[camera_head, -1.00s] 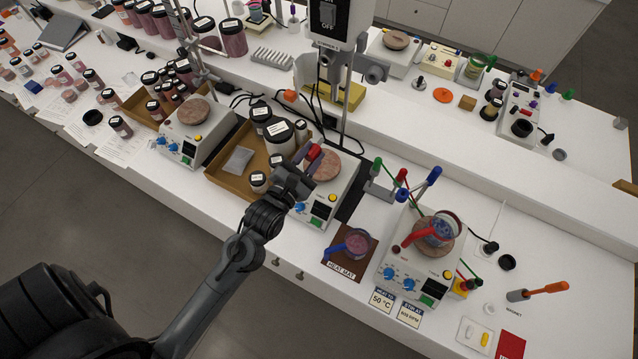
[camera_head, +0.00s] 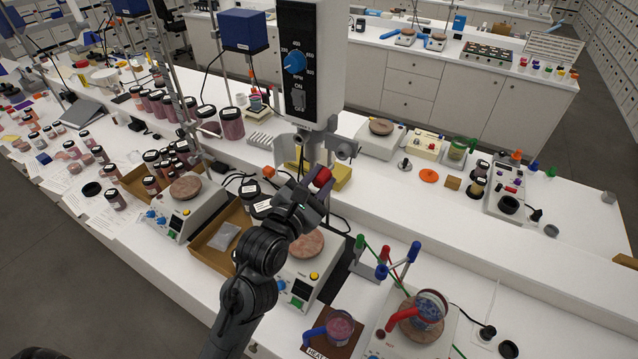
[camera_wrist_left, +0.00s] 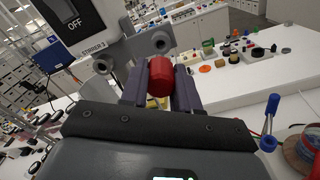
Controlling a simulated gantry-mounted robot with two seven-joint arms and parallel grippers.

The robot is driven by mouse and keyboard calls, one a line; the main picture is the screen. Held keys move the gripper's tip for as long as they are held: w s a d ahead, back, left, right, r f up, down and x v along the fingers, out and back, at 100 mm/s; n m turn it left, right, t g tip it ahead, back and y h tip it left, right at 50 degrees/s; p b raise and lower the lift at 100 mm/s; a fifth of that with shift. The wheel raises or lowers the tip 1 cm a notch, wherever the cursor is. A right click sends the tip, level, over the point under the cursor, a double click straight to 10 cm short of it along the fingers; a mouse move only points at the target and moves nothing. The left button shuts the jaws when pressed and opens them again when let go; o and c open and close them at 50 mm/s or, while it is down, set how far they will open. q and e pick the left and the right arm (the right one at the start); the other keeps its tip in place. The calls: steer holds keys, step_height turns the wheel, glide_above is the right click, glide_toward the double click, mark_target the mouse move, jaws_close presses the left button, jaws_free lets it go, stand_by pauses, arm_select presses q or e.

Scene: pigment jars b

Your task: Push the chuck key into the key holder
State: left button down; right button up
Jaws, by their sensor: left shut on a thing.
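My left gripper (camera_head: 317,183) is shut on a red-handled piece (camera_head: 322,177), which I take to be the chuck key. In the left wrist view, its rounded red end (camera_wrist_left: 160,76) sits between the two dark fingers (camera_wrist_left: 161,88); the rest of it is hidden. The gripper is raised in front of the overhead stirrer (camera_head: 310,70), close to its grey clamp parts (camera_head: 342,150). The wrist view shows a grey round-ended clamp part (camera_wrist_left: 162,42) just beyond the red end. I cannot tell which part is the key holder, or whether the key touches anything. My right gripper is out of view.
A hotplate (camera_head: 304,278) stands below the gripper. A rack with green, red and blue handles (camera_head: 384,270) is to its right, near a beaker (camera_head: 430,308). A cardboard tray (camera_head: 212,240) and jars lie left. The white bench (camera_head: 490,255) has clear room at right.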

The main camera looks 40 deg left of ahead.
mark_target(330, 167)
arm_select(q)
steer(key=shift+w, duration=0.4)
steer(key=shift+x, duration=1.15)
stand_by(0.5)
steer(key=shift+w+a+p, duration=0.1)
steer(key=shift+w+p, duration=0.2)
steer(key=shift+w, duration=0.15)
steer(key=shift+w, duration=0.25)
steer(key=shift+w+a, duration=0.1)
